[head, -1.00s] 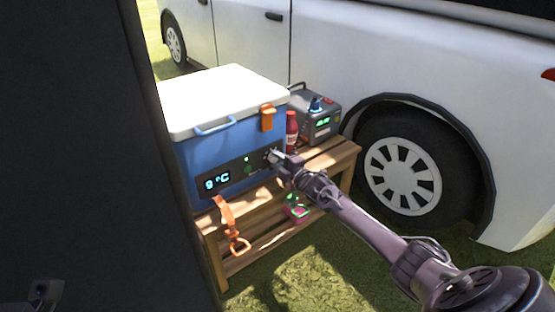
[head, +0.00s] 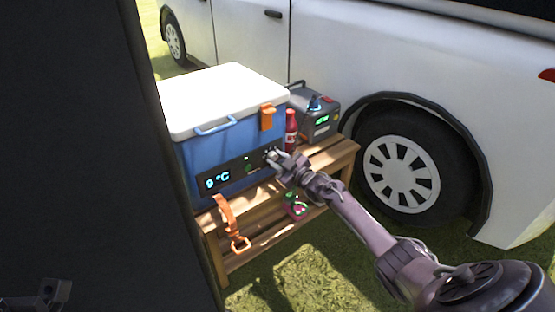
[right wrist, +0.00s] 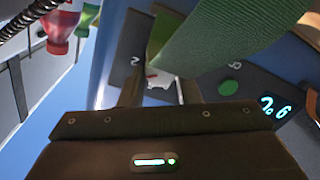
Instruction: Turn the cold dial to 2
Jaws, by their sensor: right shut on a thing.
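The blue cooler (head: 190,150) with a white lid stands on a wooden bench, its dark control panel (head: 237,173) facing me.
A grey box (head: 318,118) with a green display and a red bottle (head: 291,128) stand right of the cooler on the bench (head: 330,158). An orange strap (head: 226,215) hangs in front. The white van (head: 400,60) is close behind. A dark surface fills the left.

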